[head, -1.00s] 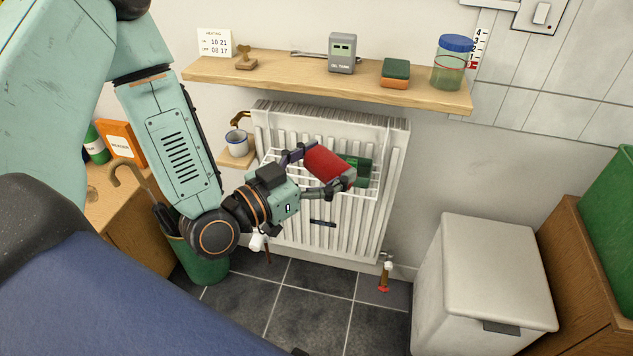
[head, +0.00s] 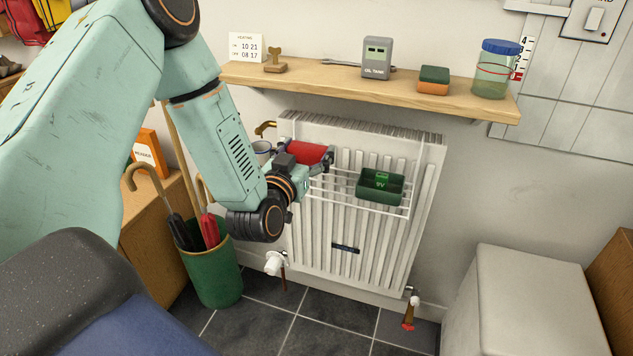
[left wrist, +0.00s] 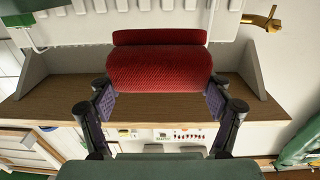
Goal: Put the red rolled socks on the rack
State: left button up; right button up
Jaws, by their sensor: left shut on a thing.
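The red rolled socks (head: 306,152) are held in my left gripper (head: 312,162), in front of the radiator's upper left part. In the left wrist view the red roll (left wrist: 158,68) sits between the two finger pads of the left gripper (left wrist: 160,98). The white wire rack (head: 338,192) hangs on the radiator front. The socks appear above its left end; whether they touch it I cannot tell. My wrist and gripper hide the rack's left end. My right gripper is not in view.
A green tray with a 9V label (head: 380,187) occupies the rack's right part. The middle of the rack is bare. A wooden shelf (head: 330,82) with several items runs above the radiator (head: 370,245).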

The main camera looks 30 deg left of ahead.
pick_arm(q)
jog(key=shift+w+f, duration=0.2)
jog(key=shift+f, duration=0.8)
notch_tip(320, 180, down, 4)
jog(key=shift+s+r+b, duration=0.15)
jog(key=shift+r+b, duration=0.1)
jog(key=shift+b, duration=0.95)
jog(key=shift+f, duration=0.15)
jog(key=o, duration=1)
jog(key=shift+o, duration=0.2)
